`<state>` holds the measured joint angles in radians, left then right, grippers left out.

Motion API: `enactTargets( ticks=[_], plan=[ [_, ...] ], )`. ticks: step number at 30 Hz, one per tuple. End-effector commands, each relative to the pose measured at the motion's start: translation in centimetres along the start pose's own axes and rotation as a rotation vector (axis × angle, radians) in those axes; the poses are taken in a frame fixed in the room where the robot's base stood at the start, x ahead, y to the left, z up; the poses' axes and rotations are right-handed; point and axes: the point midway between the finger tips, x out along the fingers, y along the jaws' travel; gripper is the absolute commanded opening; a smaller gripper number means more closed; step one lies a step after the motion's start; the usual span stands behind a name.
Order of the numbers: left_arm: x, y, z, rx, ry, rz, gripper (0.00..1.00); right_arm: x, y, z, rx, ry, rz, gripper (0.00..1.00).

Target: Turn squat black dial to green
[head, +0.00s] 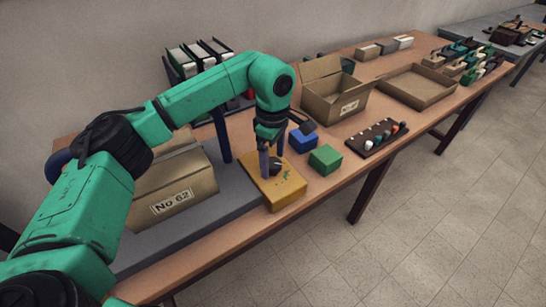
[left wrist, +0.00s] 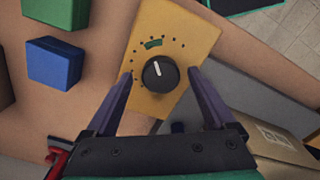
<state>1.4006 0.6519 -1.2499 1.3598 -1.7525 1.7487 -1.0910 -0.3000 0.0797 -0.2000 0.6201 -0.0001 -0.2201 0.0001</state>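The squat black dial (left wrist: 159,74) sits on a yellow box (left wrist: 190,35), with a ring of small dots and a green arc mark (left wrist: 153,43) around it. The white line on the dial points up in the left wrist view, roughly toward the green arc. My left gripper (left wrist: 159,69) is open, its two purple fingers on either side of the dial with visible gaps. In the head view, my left gripper (head: 272,158) points down over the yellow box (head: 285,193), partly hiding the dial (head: 275,168). My right gripper is not in view.
A blue box (head: 302,141) and a green box (head: 325,159) stand close to the yellow box. A cardboard box marked No 62 (head: 175,200) is to its left on a grey surface (head: 150,250). A dark board with coloured knobs (head: 362,145) lies to the right.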

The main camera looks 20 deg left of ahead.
Motion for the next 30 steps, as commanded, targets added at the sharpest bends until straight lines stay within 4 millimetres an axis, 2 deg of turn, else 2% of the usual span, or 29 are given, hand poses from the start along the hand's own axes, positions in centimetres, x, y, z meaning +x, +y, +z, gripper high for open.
enactTargets(
  ticks=[5,8,13,18,22,30],
  plan=[
    [-1.2,0.0,0.1,0.001,0.000,0.001,0.89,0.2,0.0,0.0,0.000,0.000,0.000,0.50],
    [-3.6,0.1,0.0,0.001,0.000,0.005,0.89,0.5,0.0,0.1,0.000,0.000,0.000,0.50],
    [-8.8,0.1,0.0,0.001,-0.001,0.005,0.89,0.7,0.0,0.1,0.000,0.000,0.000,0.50],
    [-13.3,0.0,-0.1,-0.001,0.001,0.003,0.89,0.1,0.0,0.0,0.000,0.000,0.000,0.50],
    [-14.5,0.0,-0.1,0.000,0.000,0.001,0.89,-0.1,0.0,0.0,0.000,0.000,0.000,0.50],
    [-14.6,0.0,-0.1,0.000,-0.001,0.000,0.89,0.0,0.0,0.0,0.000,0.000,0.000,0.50]
  ],
)
